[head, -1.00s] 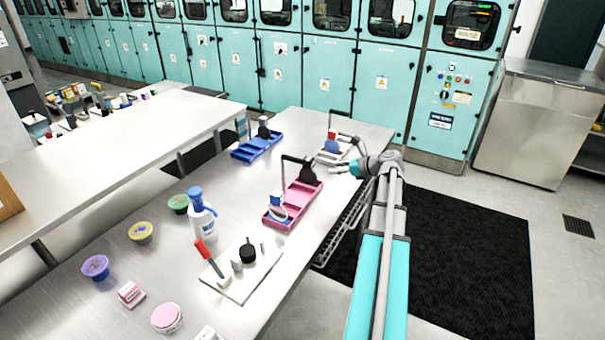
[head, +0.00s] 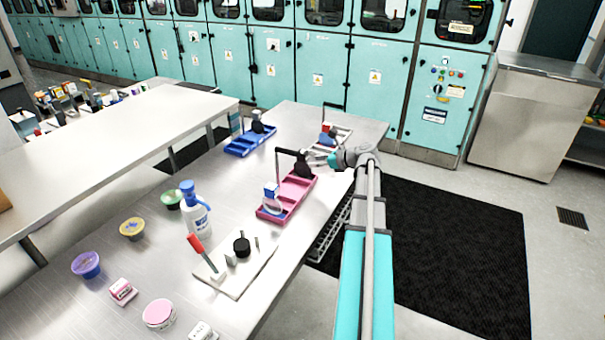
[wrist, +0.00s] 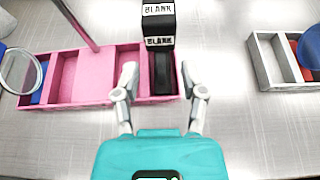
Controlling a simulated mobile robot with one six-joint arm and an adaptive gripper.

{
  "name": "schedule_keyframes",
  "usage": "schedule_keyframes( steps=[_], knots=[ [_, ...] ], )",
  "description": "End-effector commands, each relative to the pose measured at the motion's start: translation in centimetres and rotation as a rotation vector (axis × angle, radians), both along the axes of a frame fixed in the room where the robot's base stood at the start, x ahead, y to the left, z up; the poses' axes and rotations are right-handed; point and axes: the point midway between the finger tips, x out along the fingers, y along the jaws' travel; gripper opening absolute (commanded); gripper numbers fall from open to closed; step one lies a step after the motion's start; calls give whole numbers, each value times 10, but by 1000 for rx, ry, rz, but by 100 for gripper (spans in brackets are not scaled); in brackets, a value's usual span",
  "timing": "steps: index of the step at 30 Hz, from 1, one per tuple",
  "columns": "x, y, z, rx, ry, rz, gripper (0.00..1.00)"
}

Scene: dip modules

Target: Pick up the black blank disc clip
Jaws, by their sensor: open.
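The black blank disc clip (wrist: 158,22) stands at the end of the pink tray (wrist: 97,95), with white labels reading BLANK. In the head view the black clip (head: 302,168) shows at the far end of the pink tray (head: 278,208). My gripper (wrist: 163,78) is open, and its two fingers point toward the clip from either side of its lower part. In the head view my gripper (head: 322,160) is just right of the clip. I cannot tell whether the fingers touch it.
A blue tray (head: 243,148) and a light grey tray (wrist: 268,70) stand nearby. A thin pole (wrist: 75,22) rises from the pink tray. A clear round disc (wrist: 20,70) is at its left end.

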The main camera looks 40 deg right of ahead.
Motion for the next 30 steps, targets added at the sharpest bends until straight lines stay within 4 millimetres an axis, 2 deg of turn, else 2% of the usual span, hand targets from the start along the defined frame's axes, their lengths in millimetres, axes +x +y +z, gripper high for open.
schedule_keyframes(
  steps=[1,6,22,30],
  knots=[
    [8,3,-6,0,0,2,54],
    [21,8,-11,1,1,1,54],
    [27,11,-13,0,0,0,54],
    [49,20,-26,0,0,3,54]
  ],
)
